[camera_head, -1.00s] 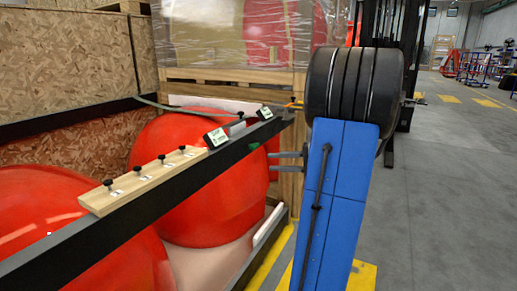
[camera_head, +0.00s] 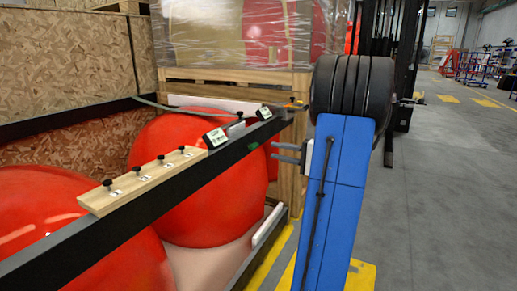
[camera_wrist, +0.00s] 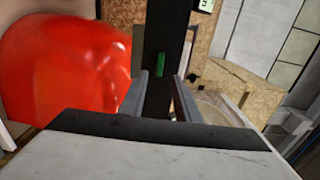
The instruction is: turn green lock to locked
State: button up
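The green lock (camera_head: 253,147) is a small green piece on the side of the black beam (camera_head: 160,203), near its far end. In the wrist view the green lock (camera_wrist: 160,72) is elongated and lies roughly along the length of the beam. My gripper (camera_head: 275,151) is just right of the lock in the head view, apart from it. In the wrist view its two fingers (camera_wrist: 161,80) are spread, one on each side of the beam, with the lock ahead between them. The gripper is open and holds nothing.
Large red nosecones (camera_head: 215,180) lie left of and behind the beam. A wooden strip with black knobs (camera_head: 140,185) and small label boxes (camera_head: 215,138) sit on the beam. A wrapped pallet load (camera_head: 250,35) stands behind. Open floor (camera_head: 440,190) lies to the right.

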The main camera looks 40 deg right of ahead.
aim_at(252, 146)
jog(key=x, duration=0.9)
grip_shut()
